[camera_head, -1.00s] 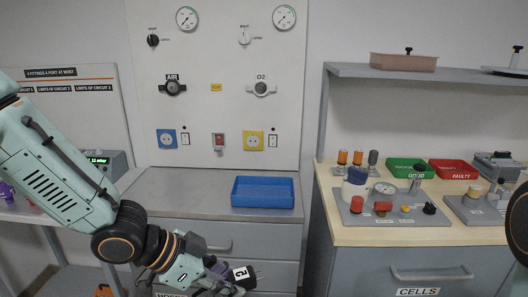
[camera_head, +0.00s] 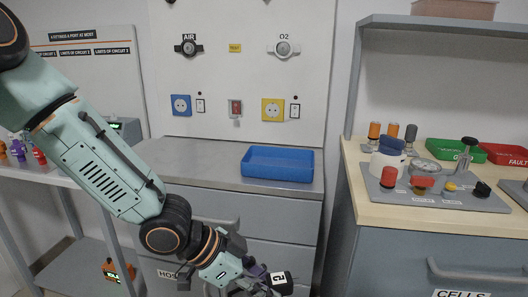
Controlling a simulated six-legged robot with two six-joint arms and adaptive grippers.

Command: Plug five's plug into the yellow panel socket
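The yellow panel socket (camera_head: 272,110) is on the upright white panel, right of the red switch, and looks empty. My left gripper (camera_head: 262,281) is low in front of the drawers, at the bottom edge of the view, well below the socket. It is shut on a dark plug (camera_head: 281,283) with a white tag that seems to read 5, turned in the picture. The plug's front end and any cord are hard to make out. My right gripper is out of view.
A blue socket (camera_head: 181,105) is left on the same panel. A blue tray (camera_head: 278,164) stands on the grey counter (camera_head: 205,178) below the panel. A wooden bench (camera_head: 400,213) with a parts board is at right. The space before the panel is clear.

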